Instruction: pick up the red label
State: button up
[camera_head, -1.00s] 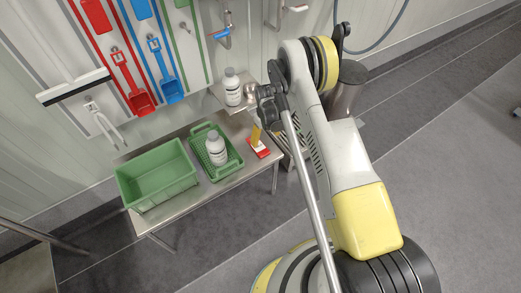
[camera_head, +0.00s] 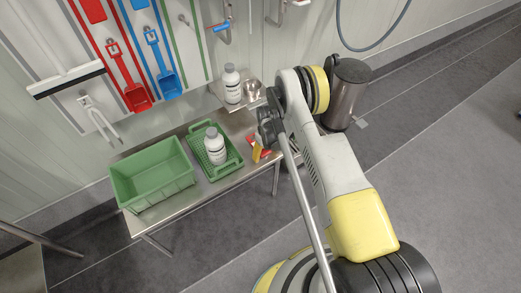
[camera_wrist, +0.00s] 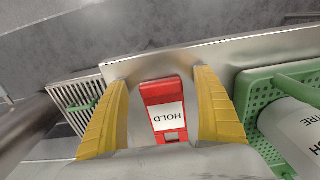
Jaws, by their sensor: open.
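The red label (camera_wrist: 161,94) lies on the steel table and has a white panel reading "HOLD", upside down in the wrist view. In the head view the red label (camera_head: 266,153) is partly hidden behind my gripper (camera_head: 260,150). In the wrist view my gripper (camera_wrist: 162,110) is open, with one yellow finger on each side of the label. A gap shows between each finger and the label. I cannot tell the exact height of the fingertips above the table.
A green basket (camera_head: 228,172) holding a white bottle (camera_head: 214,148) stands just left of the label. A larger green crate (camera_head: 155,200) is further left on the table. A second bottle (camera_head: 232,84) and a metal bowl (camera_head: 252,88) stand on a small shelf behind.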

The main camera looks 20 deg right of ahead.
jog(key=shift+r, duration=0.1)
jog(key=c, duration=1.1)
jog(key=shift+r+p, duration=0.45)
jog(key=shift+r, duration=0.2)
notch_tip(320, 180, up, 3)
jog(key=shift+f+p, duration=0.1)
jog(key=shift+p, duration=0.7)
jog(key=s+d+r+p, duration=0.1)
jog(key=s+d+r, duration=0.1)
jog(key=d, duration=0.1)
jog(key=s+d+r+p, duration=0.1)
jog(key=d+r+p, duration=0.1)
jog(key=d, duration=0.1)
jog(key=s+d+r+p, duration=0.1)
jog(key=s+d+r, duration=0.1)
jog(key=d+r, duration=0.1)
jog(key=shift+s+d, duration=0.35)
jog(key=shift+d, duration=0.25)
jog(key=o, duration=0.4)
jog(key=shift+c, duration=0.2)
jog(key=c, duration=0.8)
